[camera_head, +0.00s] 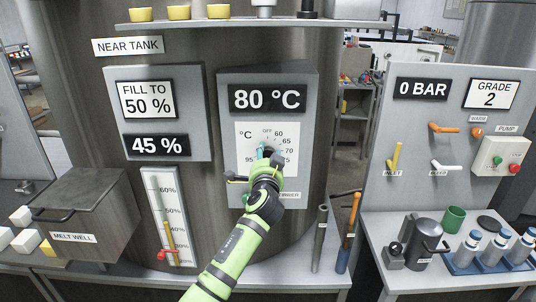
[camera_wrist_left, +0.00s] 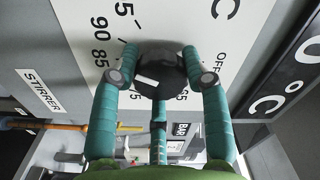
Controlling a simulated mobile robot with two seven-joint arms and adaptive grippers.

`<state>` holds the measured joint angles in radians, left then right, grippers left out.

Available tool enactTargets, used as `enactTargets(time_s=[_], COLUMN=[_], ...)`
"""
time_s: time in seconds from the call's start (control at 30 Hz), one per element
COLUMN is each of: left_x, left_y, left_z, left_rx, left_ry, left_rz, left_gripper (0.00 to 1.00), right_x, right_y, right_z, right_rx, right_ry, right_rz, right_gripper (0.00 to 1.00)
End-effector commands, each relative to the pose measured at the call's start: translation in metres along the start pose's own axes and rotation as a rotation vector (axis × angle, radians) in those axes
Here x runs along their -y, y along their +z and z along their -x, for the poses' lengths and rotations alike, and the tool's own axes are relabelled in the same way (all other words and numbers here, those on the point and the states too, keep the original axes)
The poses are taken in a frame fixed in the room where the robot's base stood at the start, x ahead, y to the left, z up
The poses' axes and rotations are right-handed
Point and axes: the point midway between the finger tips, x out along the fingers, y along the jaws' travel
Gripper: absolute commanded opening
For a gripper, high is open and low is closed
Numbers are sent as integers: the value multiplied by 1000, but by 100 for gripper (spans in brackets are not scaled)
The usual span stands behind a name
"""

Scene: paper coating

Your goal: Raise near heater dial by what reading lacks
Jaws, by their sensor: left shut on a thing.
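The heater panel (camera_head: 226,85) on the near tank shows a reading of 80 °C (camera_head: 268,98). Below it is the white dial plate (camera_head: 245,131), marked OFF, 60, 65, 70 and up to 95 °C. My left gripper (camera_head: 268,151) is at the dial and hides much of it. In the left wrist view its teal fingers (camera_wrist_left: 160,66) are closed around the black dial knob (camera_wrist_left: 162,82). A small white mark shows on the knob, but I cannot tell exactly which number it points to. My right gripper is not in view.
The fill panel (camera_head: 112,96) left of the heater reads FILL TO 50 % and 45 %, with a sight gauge (camera_head: 153,200) below. A melt well (camera_head: 83,205) stands at left. At right, a panel (camera_head: 455,128) has valve handles above a bench with a jug (camera_head: 424,235) and bottles.

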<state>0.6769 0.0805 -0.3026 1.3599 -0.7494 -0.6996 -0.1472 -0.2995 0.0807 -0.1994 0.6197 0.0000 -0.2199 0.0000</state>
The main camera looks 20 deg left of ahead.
Motion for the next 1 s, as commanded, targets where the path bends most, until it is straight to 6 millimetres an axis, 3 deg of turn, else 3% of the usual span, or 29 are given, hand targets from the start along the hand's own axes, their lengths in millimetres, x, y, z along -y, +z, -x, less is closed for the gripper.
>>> enactTargets(time_s=[0.03,0.7,0.73,0.77,1.0], left_x=[-4,-4,-4,-4,-1], left_y=[7,8,8,7,4], left_z=[0,-1,-1,-1,0], left_rx=[16,17,16,16,8], left_ry=[9,8,8,7,3], left_rz=[-21,-73,-73,-73,-71], left_gripper=[13,13,58,70,70], right_x=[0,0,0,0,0], right_y=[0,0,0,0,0], right_z=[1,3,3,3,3], right_rx=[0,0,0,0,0], right_ry=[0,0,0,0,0], right_rz=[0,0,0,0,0], right_gripper=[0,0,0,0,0])
